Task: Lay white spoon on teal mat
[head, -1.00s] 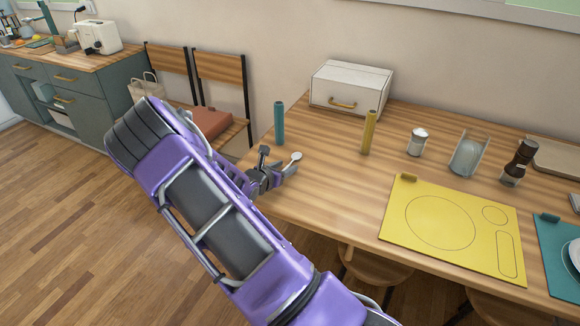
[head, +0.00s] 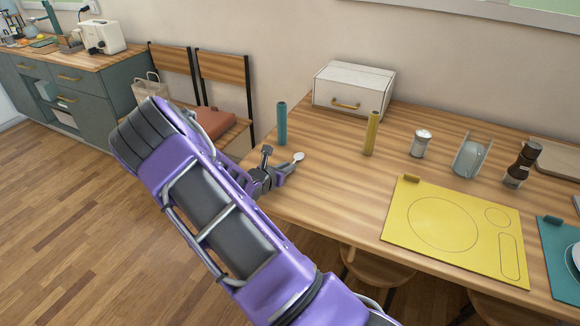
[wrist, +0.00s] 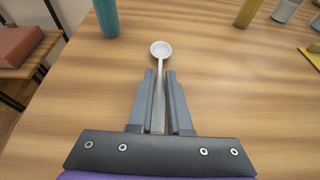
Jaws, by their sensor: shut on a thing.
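The white spoon (wrist: 161,50) is held by its handle between the fingers of my gripper (wrist: 160,85), its bowl pointing forward past the fingertips. In the head view the spoon's bowl (head: 298,157) shows just beyond my gripper (head: 277,175), over the left end of the wooden table. Whether the spoon touches the tabletop I cannot tell. The teal mat (head: 556,262) lies at the far right of the table, cut off by the picture edge. A plate (head: 574,256) on it is partly visible.
A teal cylinder (head: 282,124) and a yellow cylinder (head: 371,133) stand beyond my gripper. A yellow mat (head: 398,215) lies between my gripper and the teal mat. A white box (head: 352,88), shaker (head: 420,143), clear holder (head: 470,157) and pepper mill (head: 520,165) stand behind.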

